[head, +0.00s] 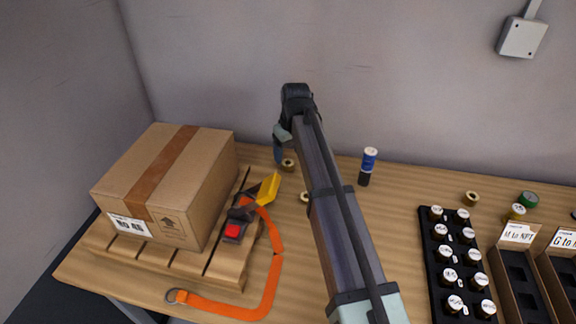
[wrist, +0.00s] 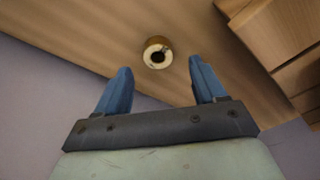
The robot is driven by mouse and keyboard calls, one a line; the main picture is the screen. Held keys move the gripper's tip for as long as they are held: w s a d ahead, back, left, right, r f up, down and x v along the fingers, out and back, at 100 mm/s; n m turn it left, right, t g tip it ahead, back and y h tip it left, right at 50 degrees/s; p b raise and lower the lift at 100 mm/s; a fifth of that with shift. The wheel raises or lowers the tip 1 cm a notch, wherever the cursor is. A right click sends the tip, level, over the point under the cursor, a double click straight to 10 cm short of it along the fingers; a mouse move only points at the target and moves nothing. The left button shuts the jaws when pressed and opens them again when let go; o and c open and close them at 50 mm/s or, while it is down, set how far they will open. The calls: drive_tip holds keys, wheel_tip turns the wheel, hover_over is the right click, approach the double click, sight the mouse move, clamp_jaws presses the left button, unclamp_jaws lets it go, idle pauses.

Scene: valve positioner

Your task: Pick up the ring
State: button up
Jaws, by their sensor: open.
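A small brass-coloured ring (head: 288,165) lies flat on the wooden table, just beside the tip of my gripper (head: 278,155). In the wrist view a brass ring (wrist: 157,53) with a dark centre hole lies ahead of the gap between my two blue fingers (wrist: 159,72). The fingers are apart with nothing between them. The ring looks still on the table, below the fingertips. A second similar ring (head: 304,197) is partly hidden by my arm. Part of my gripper is hidden behind the wrist in the head view.
A cardboard box (head: 165,190) sits on a wooden pallet (head: 225,270) at left, with an orange strap (head: 268,290) and its yellow-handled buckle. A blue-and-black cylinder (head: 368,165) stands right of my arm. A black rack (head: 445,265), trays and several small rolls are farther right.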

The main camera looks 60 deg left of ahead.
sight(288, 160)
drive_tip(key=f, duration=0.4)
drive_tip(key=shift+w+a+f, duration=0.1)
drive_tip(key=shift+a, duration=0.1)
drive_tip(key=shift+c, duration=0.2)
drive_tip(key=c, duration=1.2)
drive_tip(key=shift+o, duration=0.2)
drive_tip(key=shift+r, duration=0.2)
